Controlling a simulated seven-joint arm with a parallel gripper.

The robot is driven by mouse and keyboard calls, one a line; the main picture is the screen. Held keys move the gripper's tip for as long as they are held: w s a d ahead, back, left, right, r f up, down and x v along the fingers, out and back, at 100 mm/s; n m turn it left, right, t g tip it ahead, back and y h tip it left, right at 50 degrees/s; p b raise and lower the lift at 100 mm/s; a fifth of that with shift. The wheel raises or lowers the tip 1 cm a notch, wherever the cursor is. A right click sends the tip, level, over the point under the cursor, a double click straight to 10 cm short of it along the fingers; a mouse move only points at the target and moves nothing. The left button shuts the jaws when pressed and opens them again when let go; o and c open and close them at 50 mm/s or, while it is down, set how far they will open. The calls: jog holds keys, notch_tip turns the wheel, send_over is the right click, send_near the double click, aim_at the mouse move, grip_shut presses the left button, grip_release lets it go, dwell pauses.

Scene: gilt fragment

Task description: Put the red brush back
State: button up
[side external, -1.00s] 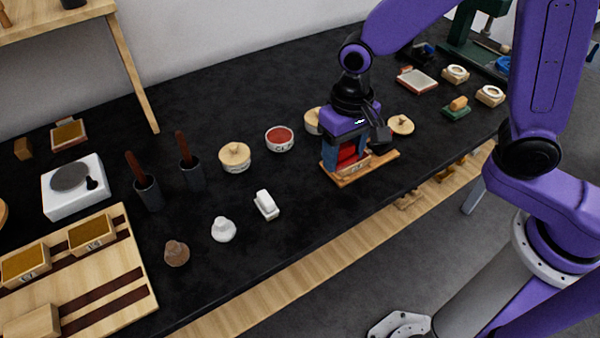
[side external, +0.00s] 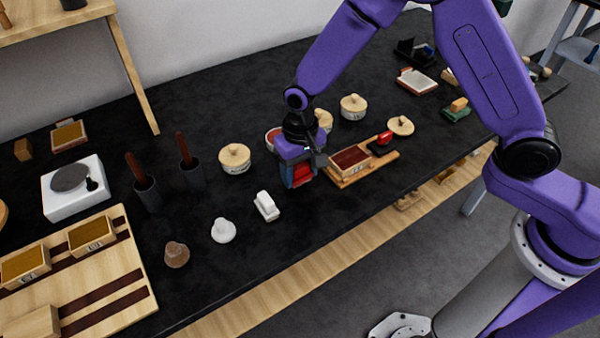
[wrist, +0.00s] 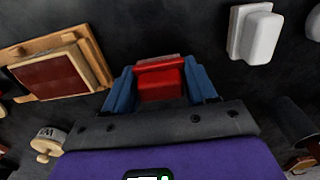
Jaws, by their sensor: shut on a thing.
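My gripper (side external: 297,182) has blue fingers shut on a red brush (side external: 303,173), over the black table between the wooden tray and a white brush. In the wrist view the red brush (wrist: 158,82) sits between the blue fingers. Whether its underside touches the table is hidden. To the right, a wooden tray (side external: 340,182) holds a box with a dark red top (side external: 350,158). A black block with a red top (side external: 383,141) sits at the tray's far right end.
The white brush (side external: 266,205) lies to the left of my gripper. The table in front of my gripper is clear.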

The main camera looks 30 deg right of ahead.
aim_at(300, 166)
jog(key=shift+f, duration=0.6)
jog(key=shift+f, duration=0.15)
jog(key=o, duration=1)
notch_tip(300, 166, up, 11)
jog(key=shift+r, duration=0.7)
jog(key=shift+s, duration=0.1)
